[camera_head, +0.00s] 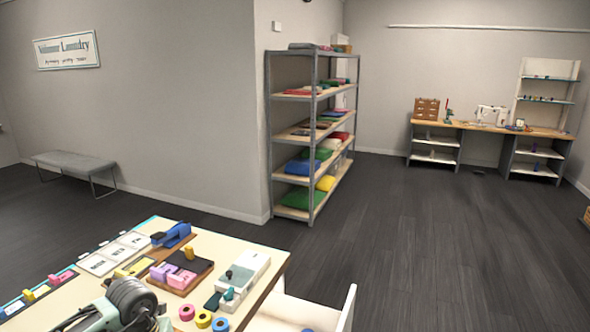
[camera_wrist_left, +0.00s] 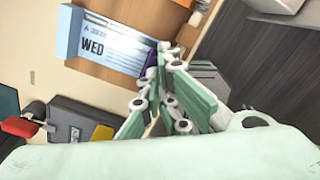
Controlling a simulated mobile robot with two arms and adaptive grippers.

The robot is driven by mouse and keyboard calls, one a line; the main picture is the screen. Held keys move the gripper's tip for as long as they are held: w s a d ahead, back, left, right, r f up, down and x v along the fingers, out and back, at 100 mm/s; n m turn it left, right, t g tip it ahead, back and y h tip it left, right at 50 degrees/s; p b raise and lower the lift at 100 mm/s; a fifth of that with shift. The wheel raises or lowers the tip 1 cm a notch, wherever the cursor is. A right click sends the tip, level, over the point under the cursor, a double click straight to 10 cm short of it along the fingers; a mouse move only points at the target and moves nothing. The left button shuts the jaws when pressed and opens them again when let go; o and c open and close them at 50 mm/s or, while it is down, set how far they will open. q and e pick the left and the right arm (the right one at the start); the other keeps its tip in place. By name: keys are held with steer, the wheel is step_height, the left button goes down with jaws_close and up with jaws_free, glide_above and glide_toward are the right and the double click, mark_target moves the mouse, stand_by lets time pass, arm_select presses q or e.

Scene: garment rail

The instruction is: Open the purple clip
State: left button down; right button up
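My left gripper (camera_wrist_left: 160,85) shows in the left wrist view, with mint-green fingers and white joints. Its fingers overlap in the picture, so I cannot tell how far apart they are. A small purple piece (camera_wrist_left: 151,58), perhaps the purple clip, shows just beyond the fingers and is mostly hidden. It lies beside a blue-edged card marked WED (camera_wrist_left: 93,47). I cannot tell whether the gripper touches it. In the head view, a dark grey rounded part at the bottom left looks like my left arm; its fingers cannot be made out. My right gripper is not in view.
The table (camera_head: 215,245) holds a blue stapler-like tool (camera_head: 172,234), pink-purple pieces (camera_head: 168,274) on a dark board, a pale device (camera_head: 243,272) and several coloured rolls (camera_head: 203,318). A storage shelf (camera_head: 312,95) stands behind.

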arm_select(q)
steer(key=shift+s+d+f, duration=0.3)
steer(key=shift+s+d, duration=0.15)
steer(key=shift+d, duration=0.2)
steer(key=shift+s+d+f, duration=0.25)
steer(key=shift+s+d, duration=0.2)
steer(key=shift+d, duration=0.15)
steer(key=shift+d+r, duration=0.25)
steer(key=shift+d, duration=0.05)
steer(key=shift+w+r+p, duration=0.25)
steer(key=shift+r+p, duration=0.6)
steer(key=shift+p, duration=0.05)
step_height(320, 180, up, 3)
steer(key=shift+s+d+r+p, duration=0.1)
steer(key=shift+r+p, duration=0.05)
steer(key=shift+p, duration=0.75)
steer(key=shift+r+p, duration=0.6)
steer(key=shift+r, duration=0.35)
step_height(320, 180, up, 2)
steer(key=shift+d+r+p, duration=0.1)
steer(key=shift+p, duration=0.45)
